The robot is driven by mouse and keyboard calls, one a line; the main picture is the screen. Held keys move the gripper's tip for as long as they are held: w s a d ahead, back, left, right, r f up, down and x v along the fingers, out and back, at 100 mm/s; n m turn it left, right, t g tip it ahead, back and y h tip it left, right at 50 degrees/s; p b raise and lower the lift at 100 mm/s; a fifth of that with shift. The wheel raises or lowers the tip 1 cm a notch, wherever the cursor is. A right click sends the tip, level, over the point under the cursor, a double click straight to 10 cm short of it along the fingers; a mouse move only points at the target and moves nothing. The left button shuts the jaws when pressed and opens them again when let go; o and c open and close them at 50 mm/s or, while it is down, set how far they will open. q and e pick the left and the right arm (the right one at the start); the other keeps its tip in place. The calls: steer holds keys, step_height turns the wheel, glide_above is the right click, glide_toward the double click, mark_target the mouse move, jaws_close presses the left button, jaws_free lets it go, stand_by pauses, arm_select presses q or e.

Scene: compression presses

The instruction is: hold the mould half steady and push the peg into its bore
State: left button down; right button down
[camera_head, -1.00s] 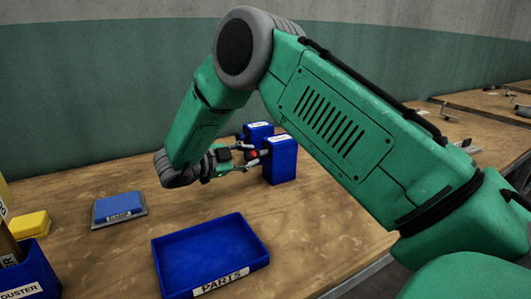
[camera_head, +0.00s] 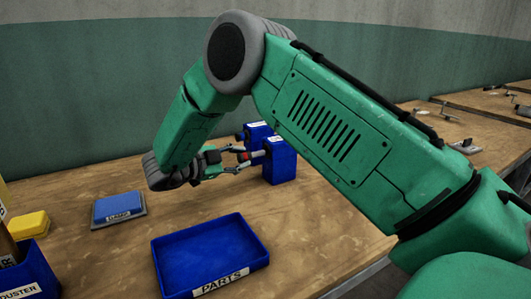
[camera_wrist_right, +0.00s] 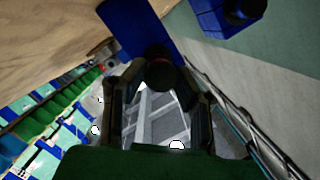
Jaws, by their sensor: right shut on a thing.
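In the head view two blue blocks with white labels stand on the bench, a near one (camera_head: 281,164) and a far one (camera_head: 259,131). I take the near block to be the mould half. My right gripper (camera_head: 242,157) is just left of it, shut on a thin peg with a red part and a grey end (camera_head: 257,154). The grey end points at the near block's left face; I cannot tell whether it touches or enters the bore. In the right wrist view the peg's dark, round end (camera_wrist_right: 160,76) sits between the fingers, before the blue block (camera_wrist_right: 140,27). My left gripper is not in view.
An empty blue PARTS tray (camera_head: 213,252) stands in front on the wooden bench. A blue-topped pad (camera_head: 118,206), a yellow box (camera_head: 29,224) and a DUSTER bin (camera_head: 38,271) are at left. Bare bench lies between the tray and blocks.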

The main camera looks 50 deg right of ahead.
steer(key=shift+a, duration=0.25)
stand_by(0.4)
steer(key=shift+w+a, duration=0.35)
steer(key=shift+a, duration=0.6)
steer(key=shift+w+a, duration=0.3)
steer(key=shift+a, duration=0.6)
steer(key=shift+r, duration=0.1)
